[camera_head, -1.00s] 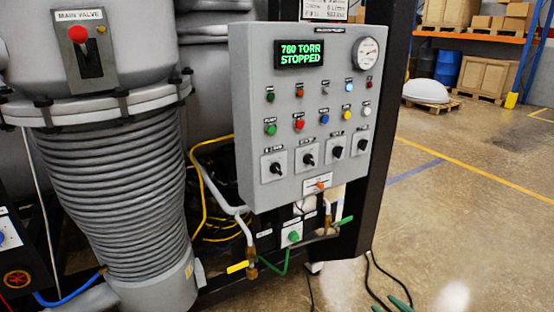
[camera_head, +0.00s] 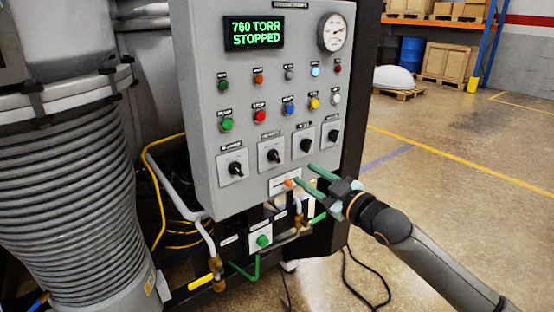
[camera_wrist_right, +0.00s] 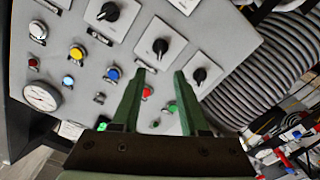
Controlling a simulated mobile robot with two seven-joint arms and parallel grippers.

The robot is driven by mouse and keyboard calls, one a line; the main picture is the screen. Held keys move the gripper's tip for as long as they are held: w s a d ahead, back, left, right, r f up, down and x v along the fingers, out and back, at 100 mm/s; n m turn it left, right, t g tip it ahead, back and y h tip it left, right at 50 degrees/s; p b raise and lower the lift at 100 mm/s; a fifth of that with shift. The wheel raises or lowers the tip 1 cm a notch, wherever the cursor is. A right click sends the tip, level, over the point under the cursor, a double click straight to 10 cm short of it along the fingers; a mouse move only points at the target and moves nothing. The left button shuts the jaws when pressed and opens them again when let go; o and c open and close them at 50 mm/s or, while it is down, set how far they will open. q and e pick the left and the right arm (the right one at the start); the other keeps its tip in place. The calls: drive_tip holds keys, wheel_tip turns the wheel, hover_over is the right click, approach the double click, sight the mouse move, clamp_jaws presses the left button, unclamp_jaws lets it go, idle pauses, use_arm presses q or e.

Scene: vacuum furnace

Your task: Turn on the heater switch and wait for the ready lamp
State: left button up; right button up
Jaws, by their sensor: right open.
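The control panel (camera_head: 213,150) carries a row of rotary switches with black knobs: one at the left (camera_head: 235,168), one beside it (camera_head: 273,156), then two more (camera_head: 306,145) (camera_head: 333,135). Their labels are too small to read surely, so I cannot tell which is the heater switch. Small lamps, among them a blue one (camera_head: 315,71), sit above coloured buttons; I cannot tell which is the ready lamp. My right gripper (camera_head: 303,173) is open and empty in front of the panel's lower right part. The right wrist view shows its spread fingers (camera_wrist_right: 159,71) over the panel. My left gripper is out of view.
The green display (camera_head: 254,33) reads 760 TORR STOPPED, with a round gauge (camera_head: 332,32) beside it. An orange control (camera_head: 289,183) sits below the knobs, near my fingertips. Open floor (camera_head: 440,190) is to the right.

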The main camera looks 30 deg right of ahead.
sight(277, 157)
drive_tip(key=shift+w+a+p, duration=0.1)
drive_tip(key=shift+w+a, duration=0.05)
drive_tip(key=shift+w, duration=1.7)
drive_tip(key=shift+w+a+p, duration=0.1)
drive_tip(key=shift+w+a, duration=0.05)
drive_tip(key=shift+w, duration=1.7)
drive_tip(key=shift+w+a+p, duration=0.1)
drive_tip(key=shift+w+a, duration=0.05)
drive_tip(key=shift+w, duration=1.7)
drive_tip(key=shift+c, duration=0.4)
clamp_jaws()
